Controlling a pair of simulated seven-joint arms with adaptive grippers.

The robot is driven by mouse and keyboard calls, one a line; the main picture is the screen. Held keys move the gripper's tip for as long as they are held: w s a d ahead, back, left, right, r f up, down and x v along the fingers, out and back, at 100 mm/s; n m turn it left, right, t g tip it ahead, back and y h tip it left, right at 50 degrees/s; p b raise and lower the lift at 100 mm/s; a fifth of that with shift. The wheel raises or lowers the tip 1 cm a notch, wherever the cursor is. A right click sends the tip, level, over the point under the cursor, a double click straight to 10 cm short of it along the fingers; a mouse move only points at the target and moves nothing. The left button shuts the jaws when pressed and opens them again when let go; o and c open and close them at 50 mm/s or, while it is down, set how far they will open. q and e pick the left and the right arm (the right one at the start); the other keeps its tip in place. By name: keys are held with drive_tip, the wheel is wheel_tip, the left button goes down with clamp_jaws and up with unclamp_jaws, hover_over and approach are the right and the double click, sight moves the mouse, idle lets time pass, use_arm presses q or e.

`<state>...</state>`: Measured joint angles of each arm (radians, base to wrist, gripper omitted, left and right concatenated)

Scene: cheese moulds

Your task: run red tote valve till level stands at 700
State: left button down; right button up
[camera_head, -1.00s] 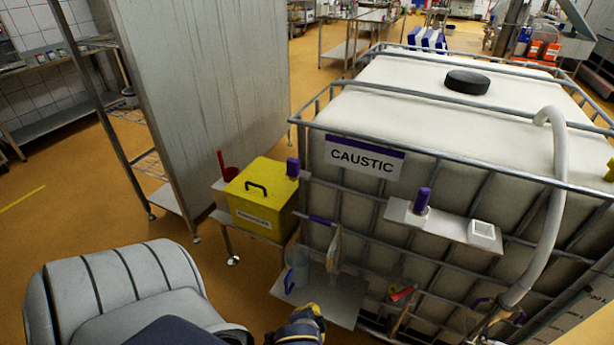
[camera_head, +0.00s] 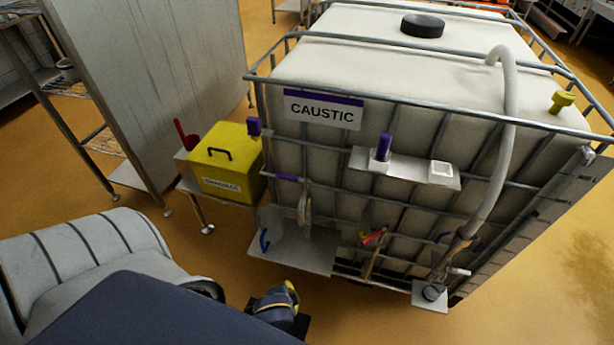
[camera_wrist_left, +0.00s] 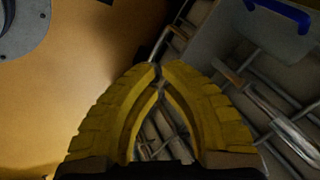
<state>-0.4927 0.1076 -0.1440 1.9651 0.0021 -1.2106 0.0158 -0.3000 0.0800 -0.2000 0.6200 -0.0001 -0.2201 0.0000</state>
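The red valve handle (camera_head: 374,237) is low on the front of the caged white tote (camera_head: 400,75) marked CAUSTIC, in the head view. A clear jug (camera_head: 272,222) with a blue handle stands on the low shelf (camera_head: 312,252) left of the valve. My left gripper (camera_head: 292,287) is in front of and below that shelf, apart from the valve. In the left wrist view its yellow fingers (camera_wrist_left: 160,66) meet at the tips with nothing seen between them. The jug's blue handle (camera_wrist_left: 280,10) shows at the upper right there. No level reading is legible. My right gripper is out of view.
A yellow box (camera_head: 227,165) stands on a small stand left of the tote. A bracket shelf (camera_head: 405,170) with a purple-topped item juts from the cage above the valve. A thick hose (camera_head: 508,130) runs down the right. Orange floor lies open in front.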

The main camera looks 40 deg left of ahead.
use_arm(q)
drive_tip(key=w+a+r+m+t, duration=0.1)
drive_tip(key=w+a+r, duration=0.1)
drive_tip(key=w, duration=0.5)
drive_tip(key=n+t+h, duration=0.8)
drive_tip(key=n+h, duration=0.4)
drive_tip(key=n, duration=0.5)
approach(360, 235)
wheel_tip(360, 235, up, 3)
drive_tip(key=w, duration=0.1)
drive_tip(key=x, duration=0.9)
drive_tip(key=shift+f, duration=0.2)
drive_tip(key=shift+d, duration=0.1)
drive_tip(key=shift+d, duration=0.1)
